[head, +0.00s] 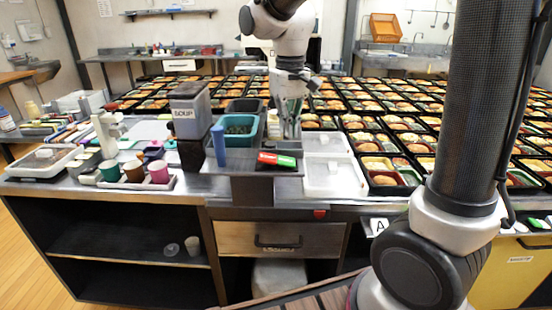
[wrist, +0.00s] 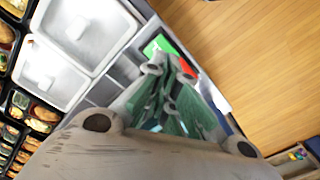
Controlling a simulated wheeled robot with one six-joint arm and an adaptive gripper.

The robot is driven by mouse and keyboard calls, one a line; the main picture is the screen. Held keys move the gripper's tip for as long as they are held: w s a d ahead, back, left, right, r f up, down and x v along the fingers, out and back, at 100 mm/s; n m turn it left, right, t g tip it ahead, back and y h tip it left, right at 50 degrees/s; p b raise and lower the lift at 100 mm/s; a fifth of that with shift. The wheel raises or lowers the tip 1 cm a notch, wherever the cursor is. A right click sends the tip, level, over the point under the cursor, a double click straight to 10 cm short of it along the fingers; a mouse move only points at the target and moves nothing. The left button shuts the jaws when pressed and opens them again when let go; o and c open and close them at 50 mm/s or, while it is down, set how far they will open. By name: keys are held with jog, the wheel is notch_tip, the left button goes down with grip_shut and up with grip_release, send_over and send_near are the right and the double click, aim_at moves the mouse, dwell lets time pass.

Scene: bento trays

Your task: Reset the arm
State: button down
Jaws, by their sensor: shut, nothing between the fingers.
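My gripper (head: 290,128) points down at the middle of the counter, beside the teal bin. It is shut and empty. In the wrist view its fingers (wrist: 168,85) come together in front of a red and green item, with nothing seen between them. My arm reaches in from the top of the head view, and a dark arm link stands at the right.
A red and green item (head: 277,160) lies on a dark shelf just in front of my gripper. A teal bin (head: 255,131), a SOUP dispenser (head: 189,106) and white lidded containers (head: 333,190) stand close by. Rows of filled bento trays (head: 384,183) cover the counter behind and right.

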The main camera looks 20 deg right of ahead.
jog(key=shift+n, duration=0.4)
jog(key=s, duration=0.1)
jog(key=s+d+f, duration=0.1)
jog(key=s, duration=0.1)
jog(key=shift+s+d+f, duration=0.15)
jog(key=shift+d+f, duration=0.1)
jog(key=shift+d, duration=0.15)
jog(key=s+d+r+m+t, duration=0.1)
jog(key=s+d+r+t, duration=0.1)
jog(key=s+d, duration=0.4)
jog(key=s+d+r+m+t, duration=0.2)
jog(key=s+d+r, duration=0.1)
jog(key=s+d, duration=0.4)
jog(key=s, duration=0.2)
jog(key=shift+s, duration=0.35)
